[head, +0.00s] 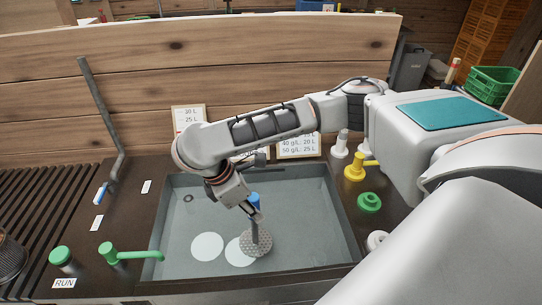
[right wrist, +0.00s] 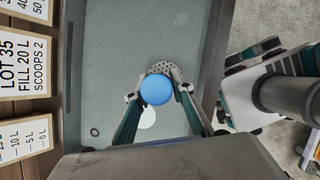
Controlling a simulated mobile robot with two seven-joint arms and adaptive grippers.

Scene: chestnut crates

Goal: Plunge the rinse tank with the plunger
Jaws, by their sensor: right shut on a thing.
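The plunger has a blue knob (head: 255,200), a grey shaft and a grey perforated disc (head: 256,242) at its lower end. The rinse tank (head: 318,213) is a grey rectangular basin sunk in the dark counter. My right gripper (head: 250,209) is shut on the plunger just below the knob, inside the tank outline. The shaft hangs nearly upright, with the disc low over the tank floor; I cannot tell if they touch. In the right wrist view the blue knob (right wrist: 157,90) sits between the fingers and partly hides the disc (right wrist: 165,69).
Two white round marks (head: 207,246) show on the tank floor. A green tap (head: 130,254) and green RUN button (head: 60,255) stand left, with a tall grey lever (head: 100,115) behind. A yellow valve (head: 355,168) and green knob (head: 369,201) stand right. A plank wall (head: 240,60) closes the back.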

